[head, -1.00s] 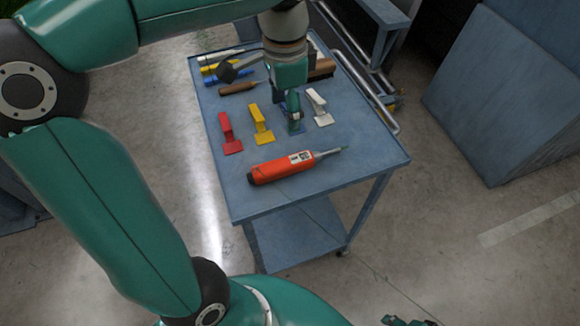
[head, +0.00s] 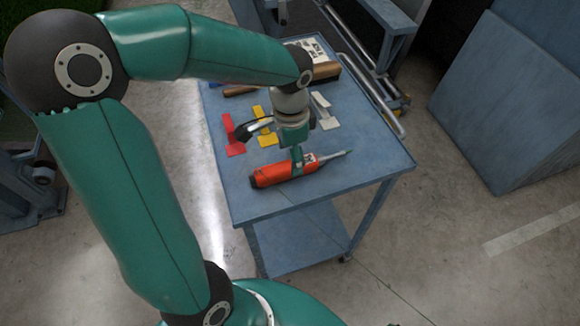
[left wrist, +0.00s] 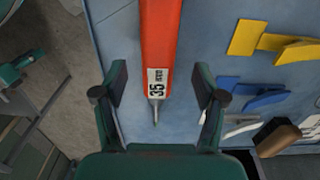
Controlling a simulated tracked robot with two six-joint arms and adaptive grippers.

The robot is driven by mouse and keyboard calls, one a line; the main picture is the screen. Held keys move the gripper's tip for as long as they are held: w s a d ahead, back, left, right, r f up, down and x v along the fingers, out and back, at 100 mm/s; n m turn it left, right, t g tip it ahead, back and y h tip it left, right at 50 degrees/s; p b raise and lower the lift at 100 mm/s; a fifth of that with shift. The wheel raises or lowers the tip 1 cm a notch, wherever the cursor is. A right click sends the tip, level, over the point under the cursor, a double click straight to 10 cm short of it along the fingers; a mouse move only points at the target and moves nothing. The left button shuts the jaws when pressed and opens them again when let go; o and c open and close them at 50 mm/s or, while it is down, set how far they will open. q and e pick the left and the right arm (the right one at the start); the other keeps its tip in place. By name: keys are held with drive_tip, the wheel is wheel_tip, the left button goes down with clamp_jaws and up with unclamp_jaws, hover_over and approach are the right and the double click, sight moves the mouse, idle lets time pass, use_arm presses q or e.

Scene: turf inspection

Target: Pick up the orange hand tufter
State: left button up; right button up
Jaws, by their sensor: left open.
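The orange hand tufter (head: 272,175) lies on the blue table top, with a dark end at left and a thin metal tip at right. My left gripper (head: 298,163) is over its label end and hides part of it. In the left wrist view the tufter (left wrist: 158,35) runs between the two spread fingers of the left gripper (left wrist: 160,88), with a gap on each side. Its "35 mm" label and tip show there. The left gripper is open and holds nothing. My right gripper is not in view.
Behind the tufter on the blue table (head: 350,165) are a red tool (head: 234,136), a yellow tool (head: 264,128) and a white tool (head: 325,112). A brown block (head: 327,73) lies at the back. The table's front right is clear. A blue panel (head: 500,105) stands at right.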

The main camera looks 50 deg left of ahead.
use_arm(q)
wheel_tip(320, 180, down, 4)
drive_tip(key=shift+s+d+f, duration=0.1)
clamp_jaws()
idle(0.5)
